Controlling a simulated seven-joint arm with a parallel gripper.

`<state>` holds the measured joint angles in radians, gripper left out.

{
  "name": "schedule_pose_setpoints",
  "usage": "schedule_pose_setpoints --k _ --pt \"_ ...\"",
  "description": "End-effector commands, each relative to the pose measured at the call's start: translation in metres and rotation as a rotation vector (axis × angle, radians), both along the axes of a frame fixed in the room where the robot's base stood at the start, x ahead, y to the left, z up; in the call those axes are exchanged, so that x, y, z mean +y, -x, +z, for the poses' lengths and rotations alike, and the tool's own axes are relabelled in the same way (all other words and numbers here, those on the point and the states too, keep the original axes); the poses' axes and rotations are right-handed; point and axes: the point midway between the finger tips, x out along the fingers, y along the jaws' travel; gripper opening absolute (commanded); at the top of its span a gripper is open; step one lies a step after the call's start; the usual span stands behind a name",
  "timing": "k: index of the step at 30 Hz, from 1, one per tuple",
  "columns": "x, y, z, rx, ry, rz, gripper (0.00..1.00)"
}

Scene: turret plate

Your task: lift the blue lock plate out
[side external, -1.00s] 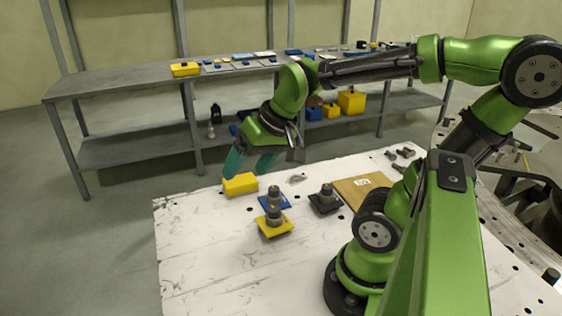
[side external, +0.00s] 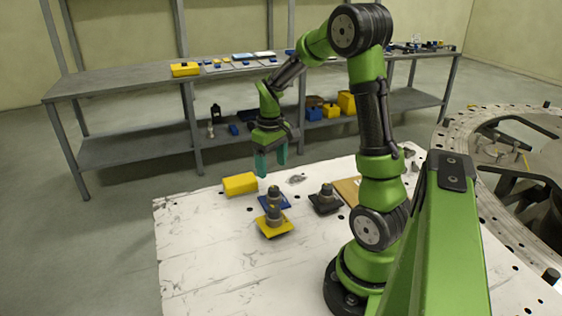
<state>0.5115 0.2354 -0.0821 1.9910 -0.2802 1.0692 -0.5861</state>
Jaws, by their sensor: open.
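The blue lock plate (side external: 284,205) lies on the white table, with a dark round post (side external: 273,193) standing up from it. A yellow plate (side external: 274,230) with a similar post sits just in front and hides part of the blue one. My gripper (side external: 272,171) hangs above the table behind the blue plate, its teal fingers pointing down. The fingers are apart with nothing between them. A gap shows between the fingertips and the blue plate's post.
A yellow block (side external: 240,184) lies to the left, near the table's back edge. A black plate with a post (side external: 326,199) stands to the right, and a tan board (side external: 347,190) is partly behind my arm. The white table's (side external: 210,265) front left is clear.

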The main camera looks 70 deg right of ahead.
Motion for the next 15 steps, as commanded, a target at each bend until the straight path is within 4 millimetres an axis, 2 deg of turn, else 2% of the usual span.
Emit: schedule_pose_setpoints --k 1,6,15 --pt "0.001 0.001 -0.012 0.006 -0.005 0.000 0.76" --pt "0.000 0.000 -0.040 0.002 -0.003 0.001 0.76" --pt "-0.001 0.002 -0.065 0.001 -0.002 -0.002 0.76"
